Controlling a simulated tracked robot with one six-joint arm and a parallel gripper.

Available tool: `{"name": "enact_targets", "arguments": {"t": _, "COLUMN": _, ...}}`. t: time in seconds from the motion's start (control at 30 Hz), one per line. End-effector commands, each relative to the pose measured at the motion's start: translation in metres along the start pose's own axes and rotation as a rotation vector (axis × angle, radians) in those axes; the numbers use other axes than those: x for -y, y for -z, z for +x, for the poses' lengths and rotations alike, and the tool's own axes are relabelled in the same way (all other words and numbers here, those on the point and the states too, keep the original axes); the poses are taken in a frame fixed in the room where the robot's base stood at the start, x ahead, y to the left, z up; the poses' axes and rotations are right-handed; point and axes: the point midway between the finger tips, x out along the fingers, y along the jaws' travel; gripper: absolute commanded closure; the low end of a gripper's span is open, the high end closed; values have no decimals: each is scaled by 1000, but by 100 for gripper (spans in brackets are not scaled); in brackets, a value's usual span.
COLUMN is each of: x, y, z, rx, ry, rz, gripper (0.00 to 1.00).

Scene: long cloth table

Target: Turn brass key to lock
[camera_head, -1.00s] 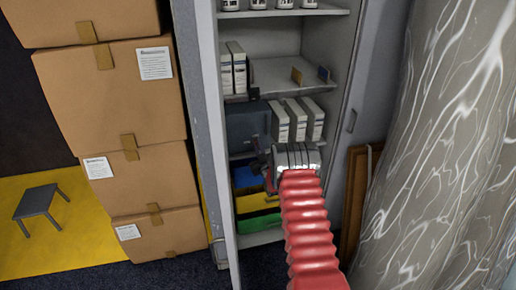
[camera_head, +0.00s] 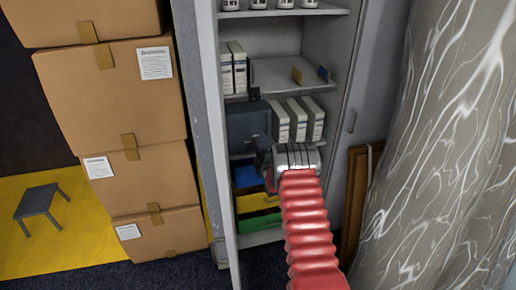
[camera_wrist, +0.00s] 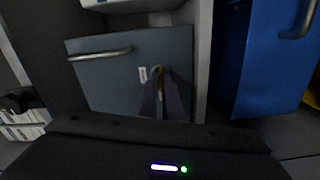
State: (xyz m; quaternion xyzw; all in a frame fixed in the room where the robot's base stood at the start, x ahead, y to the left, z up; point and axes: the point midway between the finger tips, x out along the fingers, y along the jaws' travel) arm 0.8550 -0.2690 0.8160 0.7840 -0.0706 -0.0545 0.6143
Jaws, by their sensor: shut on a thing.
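A grey-blue cabinet box (camera_head: 246,124) stands on a middle shelf of the open cabinet. In the wrist view its front (camera_wrist: 105,85) shows a metal bar handle (camera_wrist: 100,54) and a small white label. My gripper (camera_wrist: 161,88) is shut in front of this front, beside the label. A small brass-coloured bit, the key (camera_wrist: 159,73), shows between the fingertips; most of it is hidden by the fingers. In the head view my gripper (camera_head: 264,160) is partly hidden behind my wrist, and the key cannot be seen.
White binders (camera_head: 297,120) stand right of the box. A blue drawer (camera_head: 246,176) is below it; yellow and green ones are lower. The open cabinet door (camera_head: 214,150) is close on the left. Stacked cartons (camera_head: 110,95) stand farther left.

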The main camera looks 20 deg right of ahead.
Motion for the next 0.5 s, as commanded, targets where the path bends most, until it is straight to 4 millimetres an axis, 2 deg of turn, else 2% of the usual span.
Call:
{"name": "enact_targets", "arguments": {"t": 0.2, "x": 4, "y": 4, "z": 0, "rx": -7, "ry": 5, "rz": -151, "gripper": 100}}
{"name": "enact_targets", "arguments": {"t": 0.5, "x": 5, "y": 5, "z": 0, "rx": -8, "ry": 7, "rz": -250, "gripper": 100}}
